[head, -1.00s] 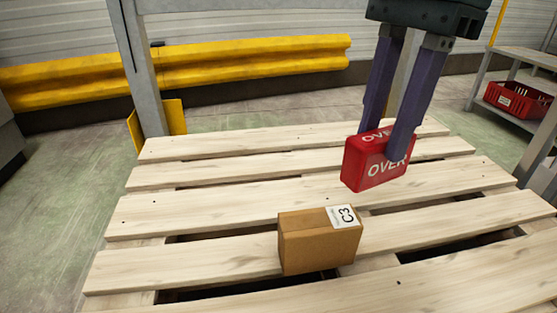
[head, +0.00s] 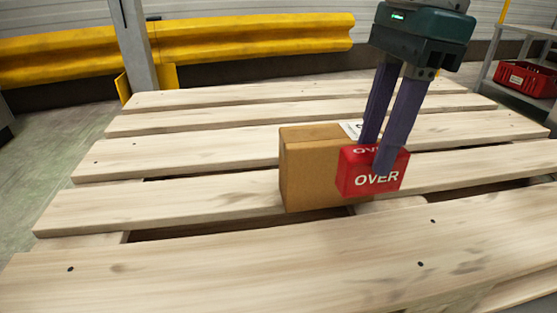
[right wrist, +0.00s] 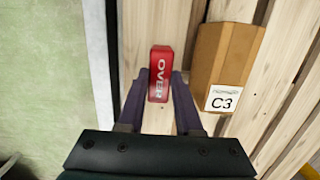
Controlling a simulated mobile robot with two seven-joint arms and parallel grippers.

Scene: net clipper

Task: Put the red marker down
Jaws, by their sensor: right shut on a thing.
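The red marker (head: 361,185) is a small red block with white "OVER" lettering, held upright. My right gripper (head: 376,157) is shut on it from above, with one purple finger on each side. In the head view the marker overlaps the right front of a brown carton (head: 309,170). In the right wrist view the marker (right wrist: 160,58) is left of the carton (right wrist: 222,58), with a gap between them. Whether the marker's bottom touches the pallet (head: 200,258) is unclear. My left gripper is not in view.
The carton with its white "C3" label stands on the slatted pallet, which has dark gaps between boards. Bare boards lie left of the carton and in front. A yellow rail (head: 240,38) runs behind; a red crate (head: 525,79) sits on a shelf at right.

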